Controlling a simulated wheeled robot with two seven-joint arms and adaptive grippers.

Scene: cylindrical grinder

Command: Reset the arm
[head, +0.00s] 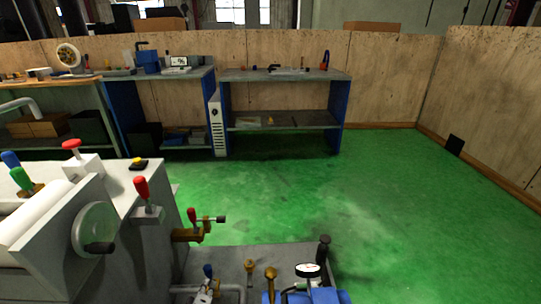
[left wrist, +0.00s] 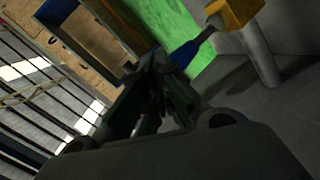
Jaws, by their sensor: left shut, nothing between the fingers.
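My left gripper (left wrist: 158,82) is shut and empty in the left wrist view, its dark fingers together. A blue-handled lever (left wrist: 190,50) on a yellow block (left wrist: 234,13) is close beside the fingertips; I cannot tell whether they touch. In the head view, a blue-tipped lever (head: 208,270) stands at the bottom edge, where the gripper is hard to make out among grey parts. The grey grinder (head: 45,235) fills the lower left, with red-handled levers (head: 142,188) and a handwheel (head: 95,230). My right gripper is not in view.
A grey pipe (left wrist: 258,55) stands near the yellow block. A dial gauge (head: 308,270) and brass fittings (head: 270,277) are at the bottom of the head view. Workbenches (head: 285,75) line the wooden wall.

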